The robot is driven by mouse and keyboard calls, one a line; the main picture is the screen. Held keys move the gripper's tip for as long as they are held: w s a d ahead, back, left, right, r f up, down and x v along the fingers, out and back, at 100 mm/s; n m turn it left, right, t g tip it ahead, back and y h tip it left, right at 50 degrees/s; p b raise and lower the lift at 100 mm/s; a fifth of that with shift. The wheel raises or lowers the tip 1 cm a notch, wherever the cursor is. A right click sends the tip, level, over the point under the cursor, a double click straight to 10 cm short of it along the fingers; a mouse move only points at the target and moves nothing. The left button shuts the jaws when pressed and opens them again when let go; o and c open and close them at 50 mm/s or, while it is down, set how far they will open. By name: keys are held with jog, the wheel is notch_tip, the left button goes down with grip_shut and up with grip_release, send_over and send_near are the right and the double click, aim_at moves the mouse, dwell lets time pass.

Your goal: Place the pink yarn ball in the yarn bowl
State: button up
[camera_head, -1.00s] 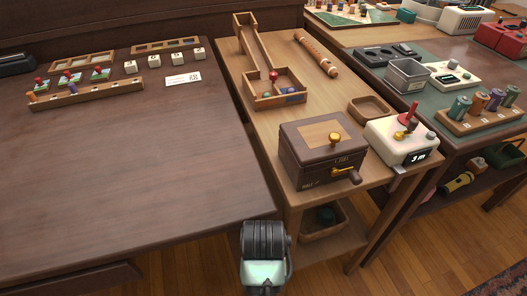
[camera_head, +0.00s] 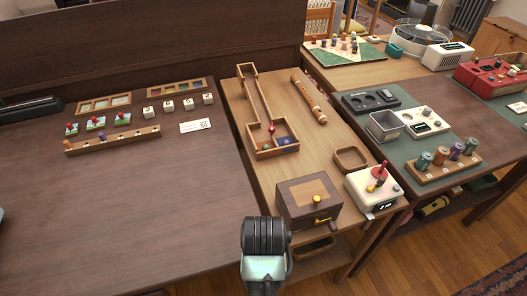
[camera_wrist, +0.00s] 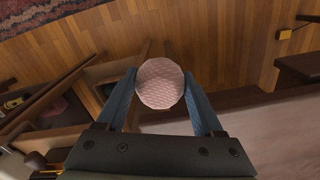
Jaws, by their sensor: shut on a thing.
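The pink yarn ball (camera_wrist: 160,84) is pale pink and round in the wrist view. My gripper (camera_wrist: 160,92) is shut on it, one blue-grey finger on each side, and holds it above the floor near the table edges. In the head view only the back of my wrist (camera_head: 265,250) shows at bottom centre, and the ball and fingers are hidden. I cannot make out a yarn bowl in either view.
A dark table (camera_head: 130,210) fills the left. A narrow wooden table (camera_head: 244,111) beside it bears a marble-run tray (camera_head: 262,153), a wooden box (camera_head: 308,200) and a white joystick device (camera_head: 360,196). Another table with devices stands right. Wooden floor (camera_head: 420,250) shows at lower right.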

notch_tip(320, 180, up, 14)
jog(key=p, duration=1.2)
jog(key=shift+r+p, duration=0.25)
jog(key=shift+p, duration=0.1)
